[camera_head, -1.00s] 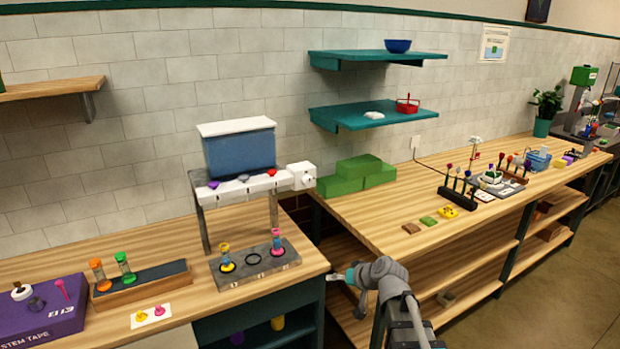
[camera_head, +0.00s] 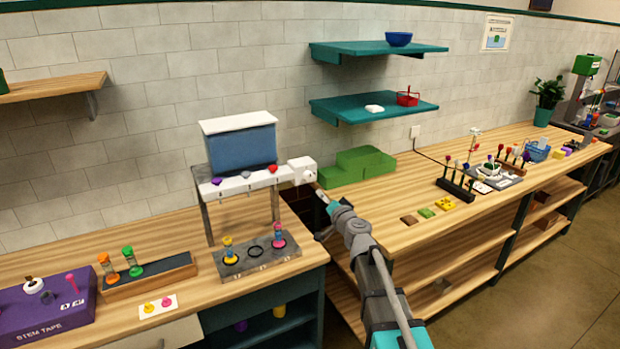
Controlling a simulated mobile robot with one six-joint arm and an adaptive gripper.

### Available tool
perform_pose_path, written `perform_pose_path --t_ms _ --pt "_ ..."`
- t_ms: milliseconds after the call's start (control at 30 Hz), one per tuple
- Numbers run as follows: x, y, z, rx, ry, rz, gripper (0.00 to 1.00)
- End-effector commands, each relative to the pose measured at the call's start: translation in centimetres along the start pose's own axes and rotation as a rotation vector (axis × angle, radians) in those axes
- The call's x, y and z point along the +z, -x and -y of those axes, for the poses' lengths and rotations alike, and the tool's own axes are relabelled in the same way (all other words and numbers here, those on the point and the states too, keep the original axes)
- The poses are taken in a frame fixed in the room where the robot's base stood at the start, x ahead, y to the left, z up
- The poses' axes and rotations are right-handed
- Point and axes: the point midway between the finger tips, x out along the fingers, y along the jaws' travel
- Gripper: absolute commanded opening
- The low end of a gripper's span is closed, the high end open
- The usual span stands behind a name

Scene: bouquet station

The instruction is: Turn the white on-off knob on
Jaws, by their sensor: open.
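The white on-off knob (camera_head: 308,175) is on the white box (camera_head: 299,163) at the right end of the white rail, under the blue tank. It faces right and forward and is small in this view. My gripper (camera_head: 321,195) is just below and to the right of the knob in the picture, its tip pointing up toward it. A small gap shows between the tip and the knob. The gripper is open, with nothing seen in it. The knob's exact angle is too small to tell.
The blue tank (camera_head: 240,150) stands on a metal frame above a grey tray (camera_head: 254,259) with small hourglass-like pieces. Green blocks (camera_head: 364,164) lie on the right bench close behind my gripper. A gap separates the two benches. A teal shelf (camera_head: 350,113) hangs above.

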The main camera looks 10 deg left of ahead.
Motion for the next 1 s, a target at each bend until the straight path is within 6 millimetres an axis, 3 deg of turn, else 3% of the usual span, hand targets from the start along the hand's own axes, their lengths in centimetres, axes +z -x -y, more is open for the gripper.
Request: perform_pose_path --t_ms 467,1000 --pt "0.0 -1.0 0.0 -0.001 0.000 0.002 0.87" --pt "0.0 -8.4 0.0 -0.001 0.000 0.003 0.87"
